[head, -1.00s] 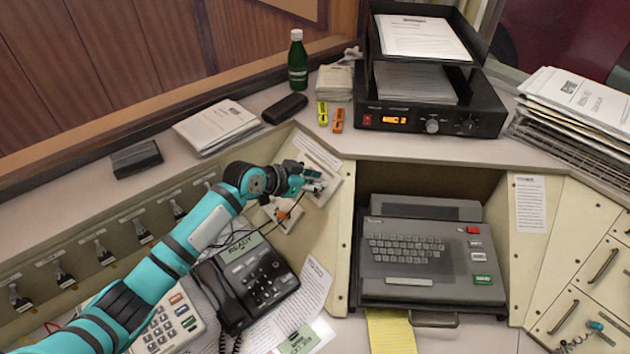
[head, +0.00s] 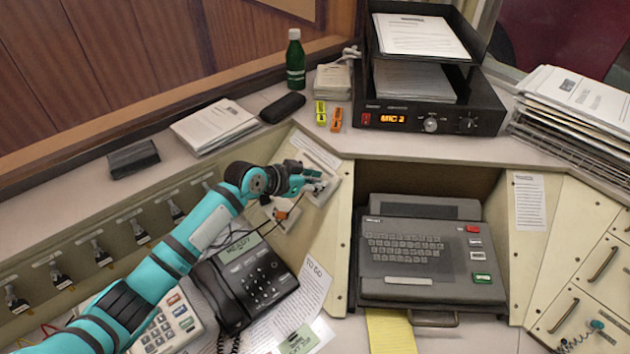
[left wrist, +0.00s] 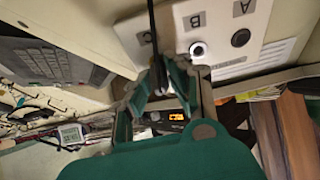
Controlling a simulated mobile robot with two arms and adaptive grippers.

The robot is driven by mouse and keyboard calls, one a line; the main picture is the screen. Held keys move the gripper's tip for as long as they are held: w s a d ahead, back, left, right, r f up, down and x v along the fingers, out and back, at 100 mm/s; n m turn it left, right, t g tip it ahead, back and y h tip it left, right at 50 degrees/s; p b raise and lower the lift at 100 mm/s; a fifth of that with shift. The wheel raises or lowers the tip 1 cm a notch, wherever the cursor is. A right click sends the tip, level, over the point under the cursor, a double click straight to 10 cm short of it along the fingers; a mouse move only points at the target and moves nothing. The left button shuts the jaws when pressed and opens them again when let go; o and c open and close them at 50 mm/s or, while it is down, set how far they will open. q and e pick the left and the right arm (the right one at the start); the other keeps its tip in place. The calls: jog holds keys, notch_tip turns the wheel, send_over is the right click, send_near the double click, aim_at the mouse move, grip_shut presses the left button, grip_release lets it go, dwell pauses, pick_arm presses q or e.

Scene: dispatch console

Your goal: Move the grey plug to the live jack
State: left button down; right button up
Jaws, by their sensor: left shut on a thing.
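My left gripper (head: 314,184) is at the white jack plate (head: 320,168) on the sloping cream panel. In the left wrist view the gripper (left wrist: 160,84) is shut, with a dark cable (left wrist: 152,30) running up from between its fingers. The held plug is mostly hidden by the fingers, and I cannot tell whether it touches a jack. The jack plate (left wrist: 262,30) carries the letters A, B and C. The jack by A (left wrist: 240,37) is dark, and the jack by B (left wrist: 198,48) has a bright ring. The jack by C is hidden. My right gripper is not in view.
An orange-tipped part (head: 283,213) sits on the panel below the gripper. A telephone (head: 245,280) and a keyboard terminal (head: 415,255) stand nearby. A radio (head: 400,118) on the back ledge shows "MIC 2". Several switches line the left panel.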

pick_arm(q)
jog(key=shift+w+d+f, duration=0.1)
jog(key=shift+f, duration=0.1)
dwell(0.6)
jog(key=c, duration=0.7)
grip_release()
jog(key=p+v, duration=0.4)
jog(key=r+p+v, duration=0.1)
jog(key=p+v, duration=0.1)
jog(key=v, duration=0.1)
jog(key=shift+w+d+r, duration=0.1)
jog(key=shift+w+d, duration=0.25)
dwell(0.6)
